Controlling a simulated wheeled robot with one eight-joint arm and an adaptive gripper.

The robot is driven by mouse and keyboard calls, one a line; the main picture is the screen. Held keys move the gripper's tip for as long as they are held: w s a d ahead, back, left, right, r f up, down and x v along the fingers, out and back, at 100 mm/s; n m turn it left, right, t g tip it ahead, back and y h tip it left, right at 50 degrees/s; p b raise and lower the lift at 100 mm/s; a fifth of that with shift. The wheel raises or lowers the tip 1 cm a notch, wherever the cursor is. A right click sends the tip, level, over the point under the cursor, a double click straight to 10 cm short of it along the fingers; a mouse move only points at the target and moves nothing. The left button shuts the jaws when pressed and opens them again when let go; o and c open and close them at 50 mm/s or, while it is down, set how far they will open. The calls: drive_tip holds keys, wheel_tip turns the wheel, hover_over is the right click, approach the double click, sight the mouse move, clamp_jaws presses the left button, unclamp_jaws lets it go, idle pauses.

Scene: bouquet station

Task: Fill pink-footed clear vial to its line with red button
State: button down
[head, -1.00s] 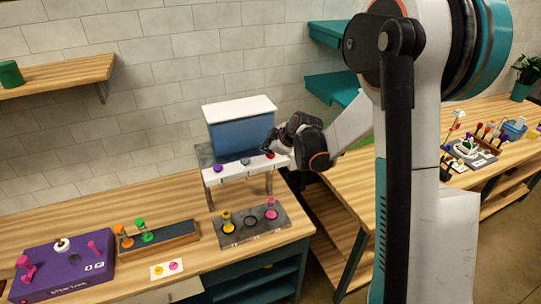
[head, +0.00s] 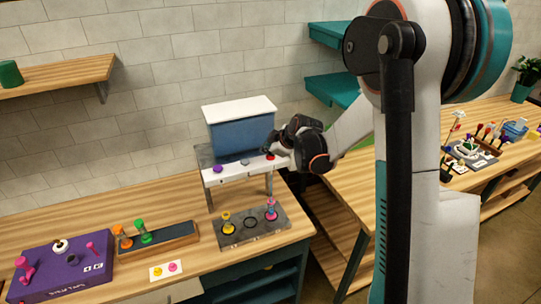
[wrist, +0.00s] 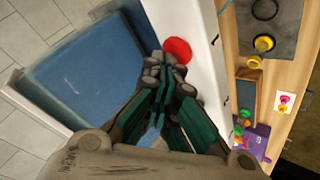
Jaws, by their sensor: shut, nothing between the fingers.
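The pink-footed clear vial (head: 271,211) stands upright in the right spot of the dark tray (head: 262,232), under the dispenser. It looks pinkish inside, but its line and fill level are too small to read. The red button (head: 270,157) is at the right end of the dispenser's white front ledge. It also shows in the wrist view (wrist: 178,50), just beyond my fingertips. My gripper (head: 271,149) is shut and empty, with its tips at the red button. In the wrist view my gripper (wrist: 170,62) partly overlaps the button's lower edge; I cannot tell whether it touches.
The dispenser's blue tank (head: 241,133) stands behind the ledge, with purple (head: 217,169) and grey (head: 245,162) buttons left of red. A yellow-footed vial (head: 227,222) stands at the tray's left. A wooden rack (head: 160,238) and purple box (head: 65,266) lie farther left.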

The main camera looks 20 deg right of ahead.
sight(269, 157)
drive_tip(key=shift+r, duration=0.1)
drive_tip(key=shift+r+p, duration=0.4)
drive_tip(key=shift+r, duration=0.45)
drive_tip(key=shift+r, duration=0.1)
drive_tip(key=shift+r+p, duration=1.3)
drive_tip(key=shift+r, duration=1.15)
